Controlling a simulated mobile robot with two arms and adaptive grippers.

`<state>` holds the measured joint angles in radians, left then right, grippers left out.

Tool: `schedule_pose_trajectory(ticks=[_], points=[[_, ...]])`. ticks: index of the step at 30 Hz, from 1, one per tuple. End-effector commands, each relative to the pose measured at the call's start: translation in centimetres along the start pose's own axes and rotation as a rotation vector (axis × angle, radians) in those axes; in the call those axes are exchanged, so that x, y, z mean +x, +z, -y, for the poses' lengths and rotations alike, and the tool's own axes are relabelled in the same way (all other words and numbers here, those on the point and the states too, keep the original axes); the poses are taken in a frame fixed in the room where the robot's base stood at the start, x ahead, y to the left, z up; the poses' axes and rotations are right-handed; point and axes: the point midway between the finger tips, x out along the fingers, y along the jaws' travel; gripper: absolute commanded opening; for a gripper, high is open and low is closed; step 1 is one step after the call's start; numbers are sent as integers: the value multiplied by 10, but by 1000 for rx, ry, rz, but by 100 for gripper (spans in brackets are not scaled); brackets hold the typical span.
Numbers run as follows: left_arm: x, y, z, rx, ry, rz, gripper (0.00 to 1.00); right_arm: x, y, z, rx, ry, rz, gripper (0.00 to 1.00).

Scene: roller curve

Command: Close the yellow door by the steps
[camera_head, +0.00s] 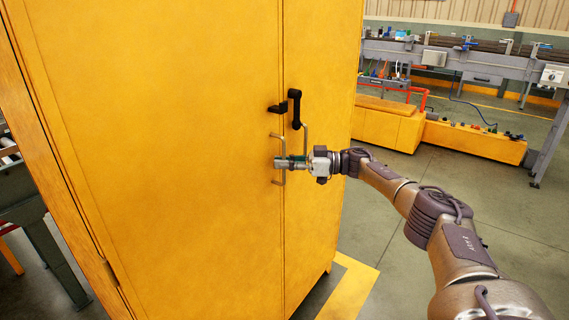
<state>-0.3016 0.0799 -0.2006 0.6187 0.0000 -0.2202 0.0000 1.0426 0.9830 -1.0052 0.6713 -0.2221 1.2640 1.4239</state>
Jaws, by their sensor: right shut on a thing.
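The tall yellow cabinet fills the left and middle of the view. Its wide yellow door (170,150) looks about flush with the narrower yellow panel (325,70) to its right, with a thin dark seam between them; I cannot tell whether a small gap remains. A silver bar handle (278,178) is on the door beside the seam, and a black latch lever (295,108) is above it. My right gripper (281,162) reaches in from the right and is shut on the silver handle. My left gripper is not in view.
A second silver handle (305,140) is on the right panel, close to my gripper. Low yellow step-like blocks (385,128) stand behind at the right, near a grey conveyor bench (460,60). Grey floor (400,170) is open right of the cabinet. A dark metal frame (45,240) stands at the left.

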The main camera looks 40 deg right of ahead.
Motion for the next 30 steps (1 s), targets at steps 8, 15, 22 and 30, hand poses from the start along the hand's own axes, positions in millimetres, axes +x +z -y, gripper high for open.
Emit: schedule_pose_trajectory(ticks=[8,15,22,30], points=[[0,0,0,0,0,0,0,1,-4,-2,-3,9,-7,35],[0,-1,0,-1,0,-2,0,1,-3,-1,-2,5,-5,36],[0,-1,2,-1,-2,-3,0,-4,-2,-1,-1,5,-4,36],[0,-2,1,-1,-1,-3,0,-54,-2,-2,-2,9,-4,36]])
